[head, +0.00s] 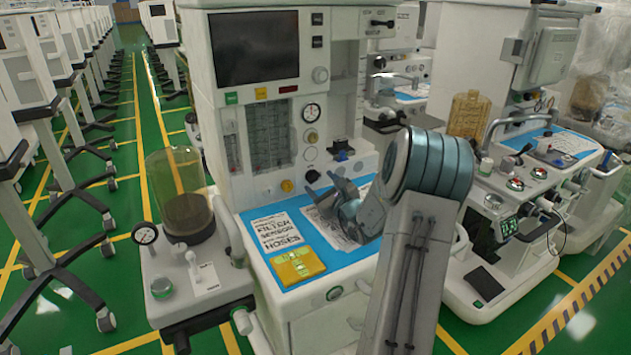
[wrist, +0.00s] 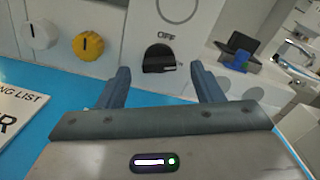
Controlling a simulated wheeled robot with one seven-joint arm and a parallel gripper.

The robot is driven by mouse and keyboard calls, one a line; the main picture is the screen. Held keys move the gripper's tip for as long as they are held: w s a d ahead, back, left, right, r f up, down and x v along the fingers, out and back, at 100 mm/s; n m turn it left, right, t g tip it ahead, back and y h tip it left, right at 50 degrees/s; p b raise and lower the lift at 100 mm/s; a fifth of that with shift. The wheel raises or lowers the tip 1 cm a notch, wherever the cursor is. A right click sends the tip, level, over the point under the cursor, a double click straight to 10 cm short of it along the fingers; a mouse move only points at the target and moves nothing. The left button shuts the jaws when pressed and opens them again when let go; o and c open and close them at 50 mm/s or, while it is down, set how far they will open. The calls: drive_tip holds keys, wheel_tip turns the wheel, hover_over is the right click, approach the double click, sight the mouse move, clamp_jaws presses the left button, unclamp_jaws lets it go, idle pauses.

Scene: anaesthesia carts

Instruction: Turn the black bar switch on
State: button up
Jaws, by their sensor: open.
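The black bar switch (wrist: 160,59) is on the white front panel of the anaesthesia cart, below the word OFF in the wrist view. In the head view it shows as a small dark shape (head: 312,176) just beyond my fingertips. My gripper (head: 320,184) is open and empty above the blue worktop, facing the panel. In the wrist view my gripper (wrist: 160,72) has one finger to the left of the switch and one to the right, with clear space between. Whether the fingertips reach as deep as the switch is hard to tell.
A yellow knob (wrist: 88,46) and a white knob (wrist: 37,35) are left of the switch. A black and blue holder (wrist: 239,52) stands out on the right. Papers and a yellow pad (head: 297,265) lie on the blue worktop (head: 262,213).

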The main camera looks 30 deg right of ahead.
sight(313, 178)
drive_tip(key=shift+w, duration=1.3)
drive_tip(key=c, duration=1)
drive_tip(key=shift+m+p, duration=0.65)
drive_tip(key=shift+m, duration=1.55)
drive_tip(key=o, duration=1)
drive_tip(key=shift+d, duration=0.1)
drive_tip(key=shift+s, duration=0.1)
